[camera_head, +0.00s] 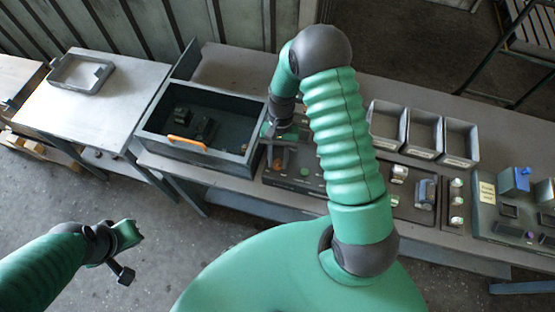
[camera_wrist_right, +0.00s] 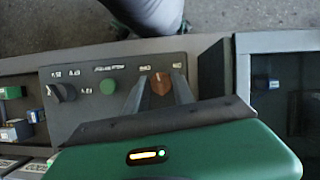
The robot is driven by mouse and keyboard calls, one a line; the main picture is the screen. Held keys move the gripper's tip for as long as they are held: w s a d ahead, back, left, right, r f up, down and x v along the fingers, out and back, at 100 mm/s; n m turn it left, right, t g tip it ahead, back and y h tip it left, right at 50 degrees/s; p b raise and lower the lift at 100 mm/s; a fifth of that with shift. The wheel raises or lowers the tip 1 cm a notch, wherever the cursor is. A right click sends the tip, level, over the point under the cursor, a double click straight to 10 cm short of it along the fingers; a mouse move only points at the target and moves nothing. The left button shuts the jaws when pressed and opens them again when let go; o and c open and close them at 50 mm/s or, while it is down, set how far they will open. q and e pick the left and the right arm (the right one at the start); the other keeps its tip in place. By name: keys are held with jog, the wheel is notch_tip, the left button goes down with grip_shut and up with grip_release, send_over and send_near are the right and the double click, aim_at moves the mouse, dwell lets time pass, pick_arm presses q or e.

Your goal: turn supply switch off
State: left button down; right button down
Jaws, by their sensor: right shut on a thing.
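A dark control panel (camera_head: 290,178) lies on the bench, partly hidden by my right arm. In the right wrist view the panel (camera_wrist_right: 75,118) carries an orange rotary switch (camera_wrist_right: 160,82), a green button (camera_wrist_right: 108,88) and a black rotary knob (camera_wrist_right: 62,92). The small labels are too blurred to read surely. My right gripper (camera_wrist_right: 159,90) is shut on the orange switch, with one finger on each side of it. In the head view the right gripper (camera_head: 278,155) reaches down onto the panel. My left gripper (camera_head: 122,255) hangs over the floor, away from the bench; its jaw state is unclear.
An open dark drawer box (camera_head: 250,165) with an orange handle and dark parts inside stands left of the panel. Several grey bins (camera_head: 423,130) and another panel (camera_head: 485,215) with a blue part are to the right.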

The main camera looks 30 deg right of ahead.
jog(key=n, duration=0.1)
jog(key=n+h, duration=0.1)
jog(key=n, duration=0.1)
jog(key=shift+w+n+g, duration=0.3)
jog(key=shift+w, duration=0.05)
jog(key=shift+n+h, duration=0.8)
jog(key=shift+n, duration=1)
jog(key=c, duration=1.4)
grip_release()
jog(key=o, duration=0.3)
jog(key=shift+f+g, duration=0.1)
jog(key=shift+g, duration=0.2)
